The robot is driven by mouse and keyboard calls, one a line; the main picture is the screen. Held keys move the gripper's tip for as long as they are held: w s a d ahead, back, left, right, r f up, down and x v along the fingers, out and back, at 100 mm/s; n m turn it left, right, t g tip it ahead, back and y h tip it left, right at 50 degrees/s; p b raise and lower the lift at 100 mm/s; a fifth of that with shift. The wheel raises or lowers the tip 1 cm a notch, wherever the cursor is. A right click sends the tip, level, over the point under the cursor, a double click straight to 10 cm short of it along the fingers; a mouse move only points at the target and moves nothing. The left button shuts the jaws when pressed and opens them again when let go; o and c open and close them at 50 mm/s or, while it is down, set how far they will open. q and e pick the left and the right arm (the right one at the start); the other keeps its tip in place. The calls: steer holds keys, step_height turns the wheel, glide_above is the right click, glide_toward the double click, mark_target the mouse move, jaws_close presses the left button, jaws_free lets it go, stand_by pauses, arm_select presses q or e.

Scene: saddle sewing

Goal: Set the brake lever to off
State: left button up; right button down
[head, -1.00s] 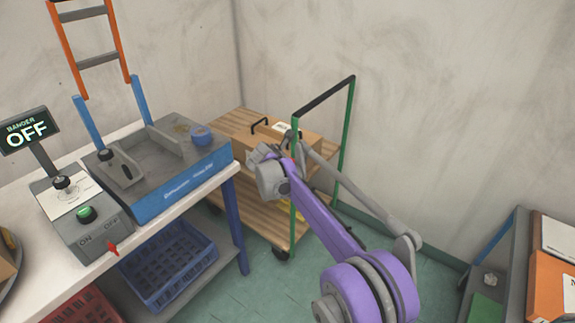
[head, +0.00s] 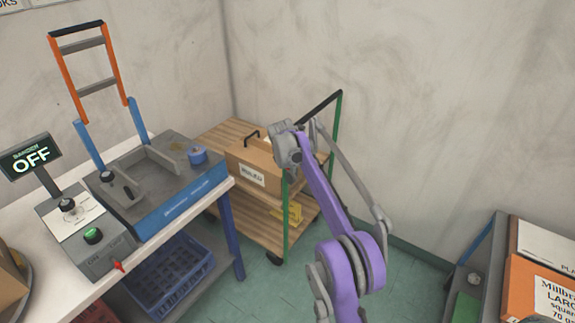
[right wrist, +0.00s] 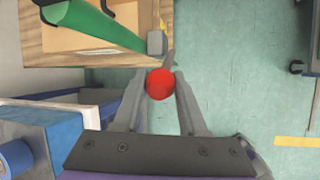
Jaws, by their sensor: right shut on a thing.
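The brake lever's red knob (right wrist: 160,84) sits between the two grey fingers of my right gripper (right wrist: 158,93) in the right wrist view. The gripper is shut on it. A thin grey lever arm (right wrist: 170,58) runs beyond the knob, beside the wooden cart's corner and a grey block (right wrist: 157,42) at the end of the green post. In the head view the cart (head: 215,137) stands beyond the bench, and my right wrist (head: 288,150) overlaps its green handle frame (head: 334,130). The lever and the fingertips are hidden there. My left gripper is not in view.
A cardboard box (head: 252,165) with a black handle rests on the cart, and a yellow item (head: 292,212) lies lower down. The white bench (head: 165,258) with a blue machine (head: 180,208) is at left. A shelf with orange boxes (head: 540,285) is at right. Green floor lies between.

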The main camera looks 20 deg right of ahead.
steer(key=shift+c, duration=2.3)
jaws_free()
steer(key=v, duration=1)
steer(key=shift+s+r, duration=0.2)
steer(key=shift+r, duration=0.15)
steer(key=shift+a, duration=0.15)
